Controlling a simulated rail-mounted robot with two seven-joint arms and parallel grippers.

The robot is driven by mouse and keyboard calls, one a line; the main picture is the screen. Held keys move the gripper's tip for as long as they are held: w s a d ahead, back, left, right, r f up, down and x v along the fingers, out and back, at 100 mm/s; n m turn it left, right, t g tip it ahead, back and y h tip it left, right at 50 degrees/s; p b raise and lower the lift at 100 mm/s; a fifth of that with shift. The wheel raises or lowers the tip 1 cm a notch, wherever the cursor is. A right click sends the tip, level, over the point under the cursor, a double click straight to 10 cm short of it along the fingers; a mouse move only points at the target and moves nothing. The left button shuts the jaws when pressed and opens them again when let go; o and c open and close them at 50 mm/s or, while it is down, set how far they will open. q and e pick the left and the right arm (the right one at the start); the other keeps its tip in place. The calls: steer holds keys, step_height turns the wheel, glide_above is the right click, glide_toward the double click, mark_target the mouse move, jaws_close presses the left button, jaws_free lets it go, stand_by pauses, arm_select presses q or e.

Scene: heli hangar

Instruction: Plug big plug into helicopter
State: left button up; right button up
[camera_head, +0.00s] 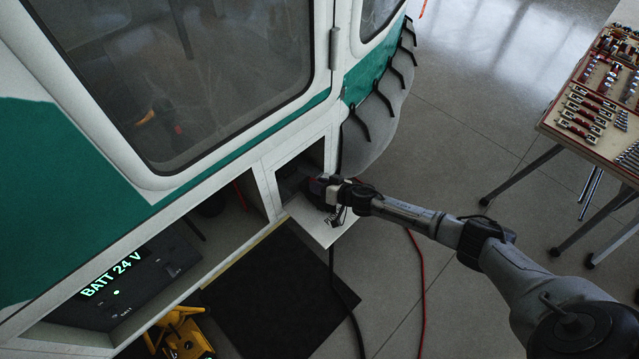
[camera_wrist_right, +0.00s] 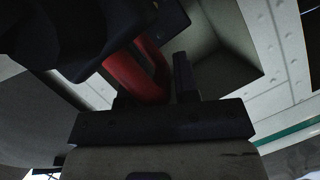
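The helicopter (camera_head: 235,150), white and green, fills the left of the head view. A small open compartment (camera_head: 292,172) is low in its side, with a white flap (camera_head: 322,230) folded down. My right gripper (camera_head: 325,188) is at the mouth of this compartment. In the wrist view, the big plug (camera_wrist_right: 95,35) is a dark body with a thick red curved part (camera_wrist_right: 145,75) between the fingers of my right gripper (camera_wrist_right: 155,85). The gripper appears shut on it. Whether the plug touches a socket is hidden. My left gripper is not in view.
A battery unit (camera_head: 120,285) reading "BATT 24 V" sits in a bay at lower left, beside a yellow object (camera_head: 183,335). A black mat (camera_head: 275,295) lies below the flap. Red and black cables trail over the floor. A tool table (camera_head: 590,110) stands at right.

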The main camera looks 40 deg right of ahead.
steer(key=o, duration=0.3)
steer(key=shift+w+r, duration=0.1)
steer(key=shift+r, duration=0.1)
steer(key=shift+o, duration=0.2)
steer(key=shift+s+d+r, duration=0.2)
steer(key=shift+s+d, duration=0.05)
steer(key=shift+s, duration=0.3)
steer(key=v, duration=1.2)
steer(key=shift+s+p, duration=0.35)
steer(key=shift+p, duration=0.1)
